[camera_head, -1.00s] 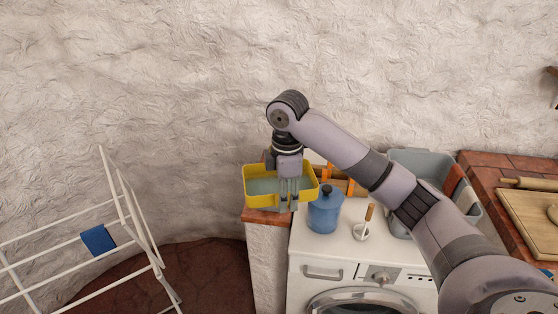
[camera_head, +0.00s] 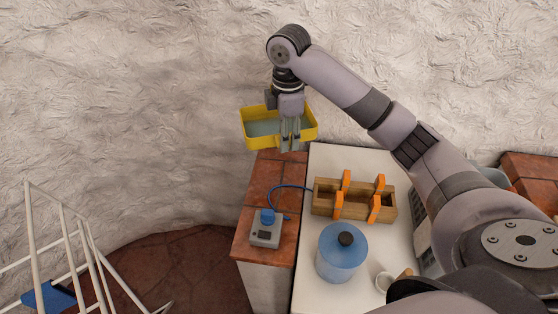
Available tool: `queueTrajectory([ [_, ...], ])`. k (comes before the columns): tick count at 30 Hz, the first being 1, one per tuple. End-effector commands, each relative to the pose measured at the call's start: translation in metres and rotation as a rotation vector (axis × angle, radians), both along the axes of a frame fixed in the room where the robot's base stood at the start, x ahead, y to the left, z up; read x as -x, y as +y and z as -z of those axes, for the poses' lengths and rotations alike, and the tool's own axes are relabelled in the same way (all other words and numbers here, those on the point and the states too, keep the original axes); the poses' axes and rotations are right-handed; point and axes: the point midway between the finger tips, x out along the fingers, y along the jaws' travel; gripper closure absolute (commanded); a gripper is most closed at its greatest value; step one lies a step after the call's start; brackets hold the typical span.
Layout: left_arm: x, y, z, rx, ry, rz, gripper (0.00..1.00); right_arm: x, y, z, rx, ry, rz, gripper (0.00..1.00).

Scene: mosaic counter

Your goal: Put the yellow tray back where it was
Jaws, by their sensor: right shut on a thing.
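The yellow tray (camera_head: 258,145) has a grey-blue inside and is in the upper middle of the head view. My right gripper (camera_head: 290,143) points down and is shut on the tray's near wall, toward its right side. The tray looks raised, near the wall, over the far end of the red tiled counter (camera_head: 270,173). I cannot tell the exact gap below it. The fingers hide part of the tray's front wall. My left gripper is not in view.
A grey device with a blue knob (camera_head: 265,234) and cable stands on the tiles. On the white top are a wooden box with orange clips (camera_head: 325,198), a blue lidded jar (camera_head: 342,262) and a white cup (camera_head: 384,281). A white drying rack (camera_head: 75,245) stands left.

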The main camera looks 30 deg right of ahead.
Motion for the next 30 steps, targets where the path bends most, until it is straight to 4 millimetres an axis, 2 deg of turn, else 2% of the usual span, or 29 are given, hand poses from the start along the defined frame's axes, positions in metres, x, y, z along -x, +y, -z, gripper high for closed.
queueTrajectory([
  [5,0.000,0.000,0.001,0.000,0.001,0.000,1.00,0.002,0.001,0.030,-0.003,0.007,0.000,1.00],
  [7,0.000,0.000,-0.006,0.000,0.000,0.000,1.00,0.002,0.000,0.045,0.000,0.008,0.002,1.00],
  [15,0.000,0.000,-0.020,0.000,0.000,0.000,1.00,0.002,0.000,0.116,0.000,0.006,0.001,1.00],
  [18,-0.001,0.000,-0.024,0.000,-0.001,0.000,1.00,0.002,0.000,0.136,0.000,0.004,0.002,1.00],
  [26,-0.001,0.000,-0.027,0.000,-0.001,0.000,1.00,0.001,0.000,0.162,0.000,0.001,0.001,1.00],
  [30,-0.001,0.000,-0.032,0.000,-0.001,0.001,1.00,0.001,0.000,0.183,0.000,0.002,0.002,1.00],
])
